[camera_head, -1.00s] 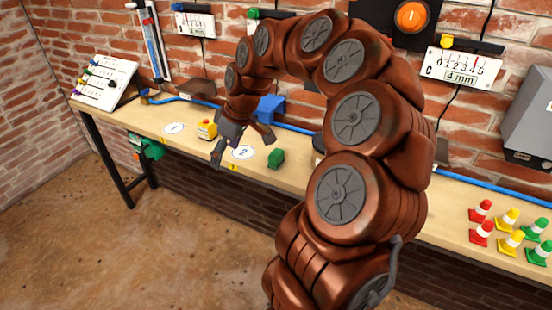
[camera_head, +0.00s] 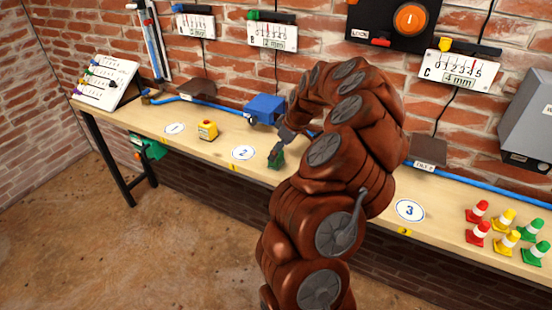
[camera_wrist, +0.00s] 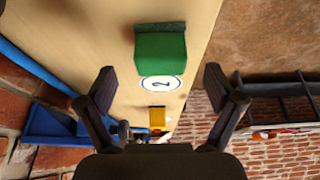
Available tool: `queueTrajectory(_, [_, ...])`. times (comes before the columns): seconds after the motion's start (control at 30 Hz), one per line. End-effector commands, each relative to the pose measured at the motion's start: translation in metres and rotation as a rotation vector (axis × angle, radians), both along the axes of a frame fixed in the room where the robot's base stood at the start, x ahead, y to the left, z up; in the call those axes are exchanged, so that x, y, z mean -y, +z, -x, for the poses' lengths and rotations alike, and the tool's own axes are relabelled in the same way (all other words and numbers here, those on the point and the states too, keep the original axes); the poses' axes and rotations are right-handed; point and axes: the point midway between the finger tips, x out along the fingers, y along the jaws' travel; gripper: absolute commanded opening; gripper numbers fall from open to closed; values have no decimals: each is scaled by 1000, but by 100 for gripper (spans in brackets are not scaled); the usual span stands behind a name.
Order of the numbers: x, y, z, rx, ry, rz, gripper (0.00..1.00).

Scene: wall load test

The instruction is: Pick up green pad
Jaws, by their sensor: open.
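The green pad (camera_wrist: 160,46) is a small green block with a darker face, on the wooden bench in the wrist view, ahead of my gripper (camera_wrist: 160,82) and between the lines of its two fingers. The fingers are spread open with nothing between them. In the head view the green pad (camera_head: 275,161) stands on the bench to the right of the white disc marked 2. My gripper (camera_head: 279,148) is right by it and partly covers it. I cannot tell from the head view whether they touch.
A yellow block (camera_head: 207,130) stands on the bench (camera_head: 330,190) left of disc 2 (camera_head: 243,153). A blue block (camera_head: 264,109) and a blue hose lie along the wall behind. Several small cones (camera_head: 506,235) stand at the far right, past disc 3 (camera_head: 409,210).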

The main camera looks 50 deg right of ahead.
Motion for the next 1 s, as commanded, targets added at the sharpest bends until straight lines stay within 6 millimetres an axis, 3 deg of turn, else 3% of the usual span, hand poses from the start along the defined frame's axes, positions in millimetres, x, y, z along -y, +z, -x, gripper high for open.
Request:
queueTrajectory(0.33, [-4, -37, -7, -4, 1, -3, 92])
queueTrajectory(0.63, [-4, -43, -10, 0, -1, 0, 92])
queueTrajectory(1.0, [-4, -43, -10, 0, -1, -1, 54])
